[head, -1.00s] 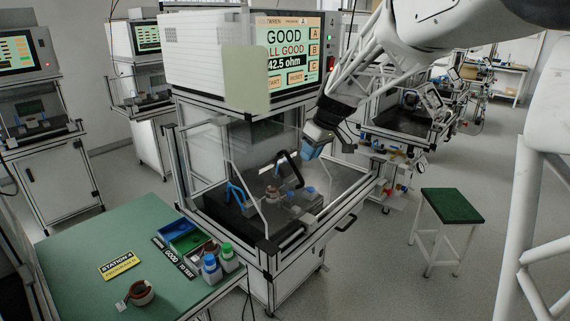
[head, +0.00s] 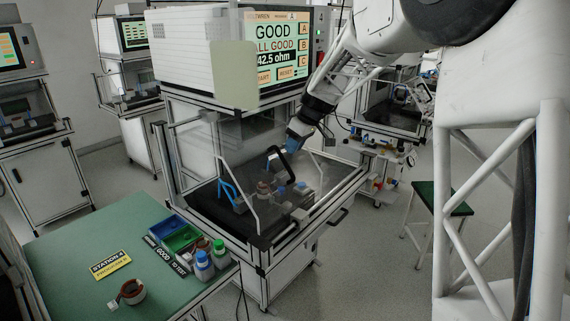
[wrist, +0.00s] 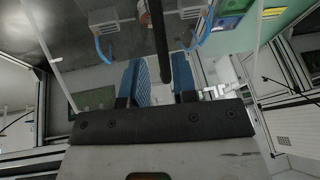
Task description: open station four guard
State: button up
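The station four guard (head: 235,190) is a clear panelled cover with pale edges over the test nest, and it looks down. Its black arched handle (head: 288,170) stands up at the front; it also shows in the wrist view as a dark bar (wrist: 160,40). My gripper (head: 292,147) has blue fingers and is at the top of the handle. In the wrist view my gripper (wrist: 161,78) has its fingers apart, with the bar's near end appearing in the gap between them. I cannot tell whether a finger touches it. The tester screen (head: 277,50) reads GOOD.
A green-topped table (head: 70,245) at the lower left holds a copper-coloured stator (head: 132,292), a green bin (head: 181,238) and bottles (head: 203,266). A green stool (head: 455,200) stands at right, partly behind my arm. Other stations stand behind; the floor between is clear.

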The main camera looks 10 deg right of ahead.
aim_at(285, 163)
jog(key=shift+x, duration=3.65)
grip_shut()
